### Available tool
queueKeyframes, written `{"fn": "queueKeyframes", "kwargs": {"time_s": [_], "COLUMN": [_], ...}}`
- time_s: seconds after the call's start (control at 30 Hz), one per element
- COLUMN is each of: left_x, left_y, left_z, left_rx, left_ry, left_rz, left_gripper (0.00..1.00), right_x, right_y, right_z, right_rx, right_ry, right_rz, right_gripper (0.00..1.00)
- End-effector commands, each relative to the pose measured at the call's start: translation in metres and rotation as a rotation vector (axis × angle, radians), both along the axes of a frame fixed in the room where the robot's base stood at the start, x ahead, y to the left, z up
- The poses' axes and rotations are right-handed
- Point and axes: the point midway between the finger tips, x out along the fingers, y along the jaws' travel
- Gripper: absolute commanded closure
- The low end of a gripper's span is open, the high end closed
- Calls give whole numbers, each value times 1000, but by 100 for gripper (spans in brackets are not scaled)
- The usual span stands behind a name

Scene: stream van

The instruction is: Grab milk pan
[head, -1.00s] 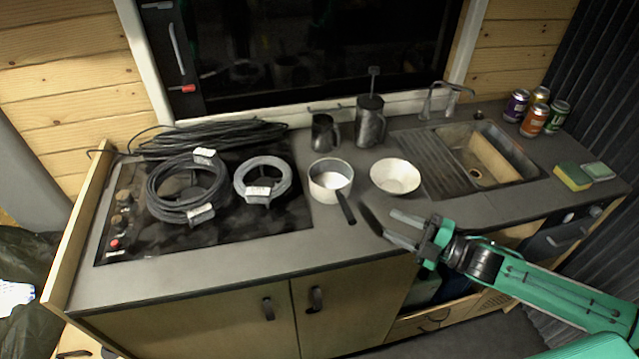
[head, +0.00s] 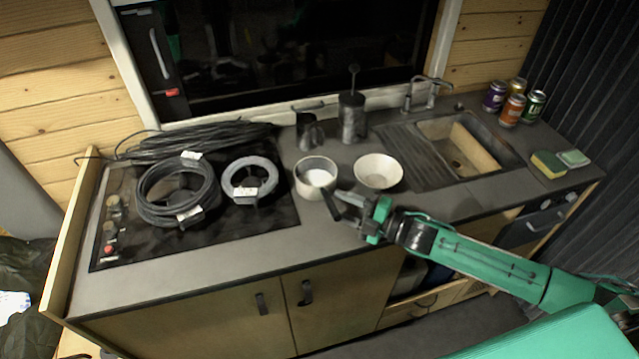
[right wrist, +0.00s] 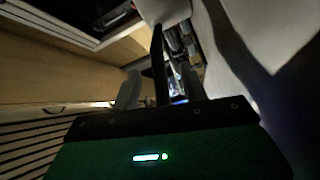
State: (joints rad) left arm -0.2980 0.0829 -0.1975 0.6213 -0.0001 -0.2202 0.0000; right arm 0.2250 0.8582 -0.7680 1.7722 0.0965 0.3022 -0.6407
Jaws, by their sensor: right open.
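The milk pan (head: 316,186) is a small white pan with a dark handle. It stands on the counter to the right of the hob, its handle pointing toward the front edge. My right gripper (head: 345,208) is open, with its fingers at the pan's handle. In the right wrist view the dark handle (right wrist: 158,62) runs between the open fingers (right wrist: 158,92), and part of the pale pan (right wrist: 165,10) shows at the top. Whether a finger touches the handle I cannot tell. My left gripper is not in view.
A white bowl (head: 379,171) stands close to the right of the pan. A dark jug (head: 309,132) and a French press (head: 352,118) stand behind. Coiled cables (head: 178,192) lie on the hob (head: 240,222). The sink (head: 462,150) and several cans are at right.

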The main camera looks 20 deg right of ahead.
Motion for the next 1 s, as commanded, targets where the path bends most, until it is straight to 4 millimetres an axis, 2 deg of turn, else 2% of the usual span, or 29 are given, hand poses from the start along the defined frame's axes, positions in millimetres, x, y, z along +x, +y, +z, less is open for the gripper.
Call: {"fn": "queueKeyframes", "kwargs": {"time_s": [0.03,0.2,0.53,0.57,0.77,1.0], "left_x": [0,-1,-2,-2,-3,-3], "left_y": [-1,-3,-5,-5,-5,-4], "left_z": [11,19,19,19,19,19], "left_rx": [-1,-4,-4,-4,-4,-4], "left_ry": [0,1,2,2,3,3], "left_rz": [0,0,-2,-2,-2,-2], "left_gripper": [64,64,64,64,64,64], "right_x": [4,18,22,22,22,22], "right_y": [7,24,29,29,29,29], "right_z": [7,6,3,3,3,4], "right_rx": [3,3,1,1,1,2], "right_ry": [0,-1,1,1,1,-1], "right_rz": [0,-1,0,0,0,0], "right_gripper": [56,56,56,60,99,100]}}
